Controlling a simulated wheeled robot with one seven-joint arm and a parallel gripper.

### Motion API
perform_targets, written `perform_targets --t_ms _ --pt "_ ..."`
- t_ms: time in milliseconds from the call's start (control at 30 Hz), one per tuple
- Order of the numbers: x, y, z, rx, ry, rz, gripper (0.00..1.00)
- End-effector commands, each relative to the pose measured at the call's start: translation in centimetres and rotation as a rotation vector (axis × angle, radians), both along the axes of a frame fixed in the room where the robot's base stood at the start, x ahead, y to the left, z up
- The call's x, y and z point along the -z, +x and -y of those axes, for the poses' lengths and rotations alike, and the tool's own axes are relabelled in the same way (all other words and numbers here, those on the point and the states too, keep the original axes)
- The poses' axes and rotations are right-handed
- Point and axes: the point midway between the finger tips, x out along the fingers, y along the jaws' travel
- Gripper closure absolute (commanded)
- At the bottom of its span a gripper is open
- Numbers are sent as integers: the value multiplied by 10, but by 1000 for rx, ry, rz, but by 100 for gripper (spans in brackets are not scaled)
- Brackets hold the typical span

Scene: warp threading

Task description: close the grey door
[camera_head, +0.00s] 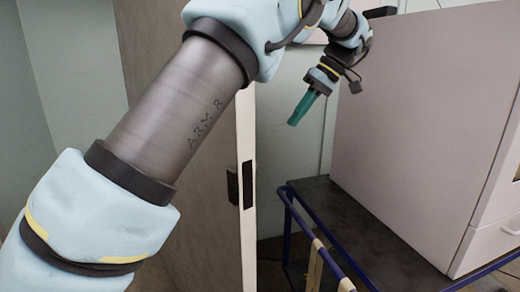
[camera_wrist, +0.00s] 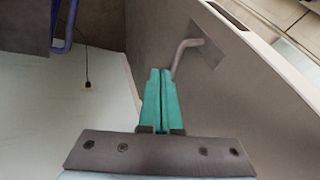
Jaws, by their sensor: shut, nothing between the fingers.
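The grey door (camera_head: 160,60) stands open on the left in the head view, with its pale narrow edge and dark latch plate facing me. My arm covers much of its face. In the wrist view the door (camera_wrist: 270,90) fills the right side, with a lever handle (camera_wrist: 184,52) on its face. My gripper (camera_head: 293,122) has green fingers and is to the right of the door's edge in the head view. In the wrist view my gripper (camera_wrist: 160,70) is shut and empty, its tips just short of the lever. I cannot tell whether they touch the door.
A large pale cabinet (camera_head: 420,110) stands on a dark table (camera_head: 345,205) with a blue frame (camera_head: 310,225) at the right. A narrow gap of floor lies between the table and the door. A pale wall is behind. A dark cord (camera_wrist: 87,60) hangs in the wrist view.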

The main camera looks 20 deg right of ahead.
Motion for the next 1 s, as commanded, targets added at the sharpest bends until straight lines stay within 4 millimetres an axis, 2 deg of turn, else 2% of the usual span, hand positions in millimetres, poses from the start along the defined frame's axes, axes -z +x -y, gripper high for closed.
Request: perform_targets --t_ms 167,500,733,1000 --pt "21 6 -14 -3 2 -2 100" --pt "80 23 -48 -3 4 -3 100" --pt "86 16 -73 -1 1 -1 100" --pt "91 14 -83 0 0 0 100"
